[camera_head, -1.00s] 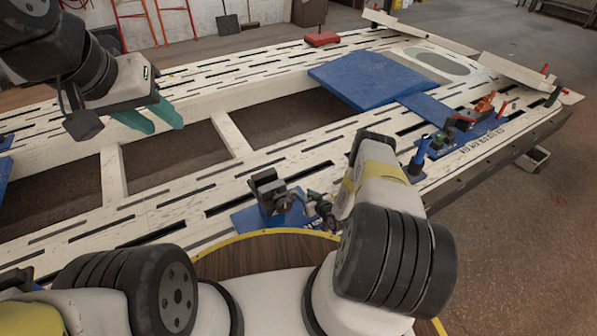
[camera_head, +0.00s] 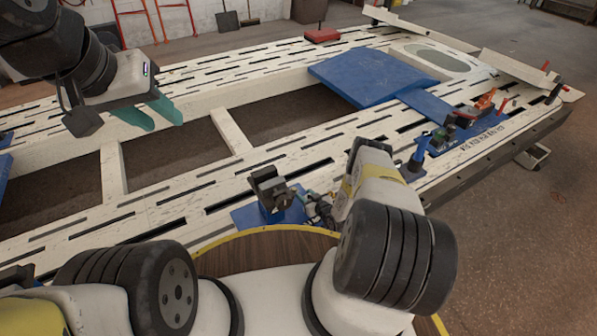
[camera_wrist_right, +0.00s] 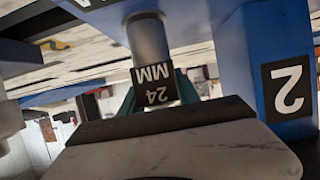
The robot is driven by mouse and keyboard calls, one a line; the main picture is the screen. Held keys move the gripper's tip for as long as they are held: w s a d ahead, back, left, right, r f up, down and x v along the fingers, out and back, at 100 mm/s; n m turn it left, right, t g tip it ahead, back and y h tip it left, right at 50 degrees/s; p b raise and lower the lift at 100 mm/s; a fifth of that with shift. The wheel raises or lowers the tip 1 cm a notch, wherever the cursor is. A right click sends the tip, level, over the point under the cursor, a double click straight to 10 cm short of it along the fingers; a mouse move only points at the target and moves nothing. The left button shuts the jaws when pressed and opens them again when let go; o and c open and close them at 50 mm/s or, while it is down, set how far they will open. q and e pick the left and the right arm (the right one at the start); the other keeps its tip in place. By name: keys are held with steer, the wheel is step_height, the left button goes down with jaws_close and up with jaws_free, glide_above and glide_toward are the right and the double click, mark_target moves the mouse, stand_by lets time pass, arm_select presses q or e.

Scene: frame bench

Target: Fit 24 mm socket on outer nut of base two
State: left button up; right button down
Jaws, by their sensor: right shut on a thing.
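The 24 mm socket (camera_wrist_right: 150,45) is a grey metal cylinder with a black label reading 24 MM, upside down in the right wrist view. The teal fingers of my right gripper (camera_wrist_right: 156,93) are shut on it. Beside it on the right stands a blue block (camera_wrist_right: 250,70) with a black label 2 (camera_wrist_right: 289,88). The outer nut and the socket's far end cannot be made out. In the head view my right arm hides most of its gripper, near a dark clamp (camera_head: 270,186) on a blue plate (camera_head: 244,216). My left gripper (camera_head: 150,112) is open and empty above the bench.
The slotted cream frame bench (camera_head: 180,195) fills the middle. A red box (camera_head: 322,35) sits at the far edge.

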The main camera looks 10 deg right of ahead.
steer(key=shift+f, duration=0.1)
steer(key=c, duration=0.8)
jaws_free()
steer(key=shift+s, duration=0.15)
steer(key=v, duration=0.7)
steer(key=shift+s+d, duration=0.15)
steer(key=shift+s, duration=0.05)
